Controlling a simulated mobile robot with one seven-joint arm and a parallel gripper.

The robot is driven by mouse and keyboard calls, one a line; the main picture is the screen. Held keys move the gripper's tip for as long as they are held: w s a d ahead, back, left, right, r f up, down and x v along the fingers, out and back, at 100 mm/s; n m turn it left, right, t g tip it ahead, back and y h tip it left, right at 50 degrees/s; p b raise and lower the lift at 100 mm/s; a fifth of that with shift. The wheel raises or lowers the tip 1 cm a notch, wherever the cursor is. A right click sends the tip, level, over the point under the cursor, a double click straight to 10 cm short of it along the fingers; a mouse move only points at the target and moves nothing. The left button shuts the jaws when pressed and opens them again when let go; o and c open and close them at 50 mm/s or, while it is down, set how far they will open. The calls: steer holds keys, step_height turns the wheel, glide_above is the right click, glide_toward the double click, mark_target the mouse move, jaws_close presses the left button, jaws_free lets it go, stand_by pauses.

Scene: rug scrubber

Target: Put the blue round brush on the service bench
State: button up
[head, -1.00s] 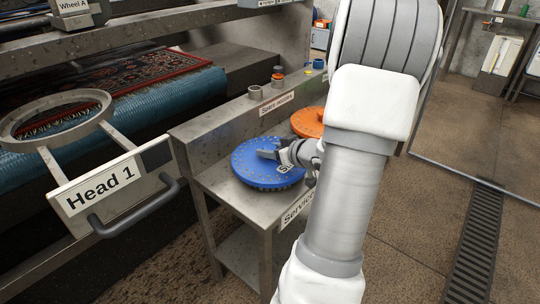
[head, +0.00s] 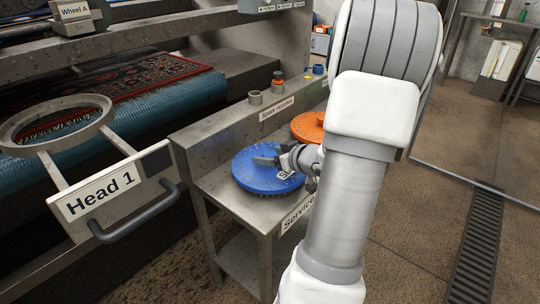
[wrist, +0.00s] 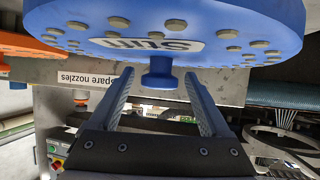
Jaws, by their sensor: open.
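The blue round brush (head: 250,181) lies flat on the service bench (head: 218,186), towards its near end. My gripper (head: 277,162) is over the brush's top in the head view. In the wrist view the brush (wrist: 245,20) fills the top of the picture, with a white label and a short blue knob at its middle. My gripper (wrist: 158,76) is open, with one finger on each side of the knob and a gap to both. My arm hides the right part of the bench.
An orange round brush (head: 305,124) lies behind the blue one on the bench. Nozzles (head: 278,80) stand on the raised ledge marked "Spare nozzles". The Head 1 holder (head: 100,195), with a ring and handle, juts out at left. Open floor lies to the right.

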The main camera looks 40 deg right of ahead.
steer(key=p+v, duration=0.4)
steer(key=v, duration=0.7)
steer(key=shift+s+r, duration=0.15)
steer(key=shift+s, duration=0.2)
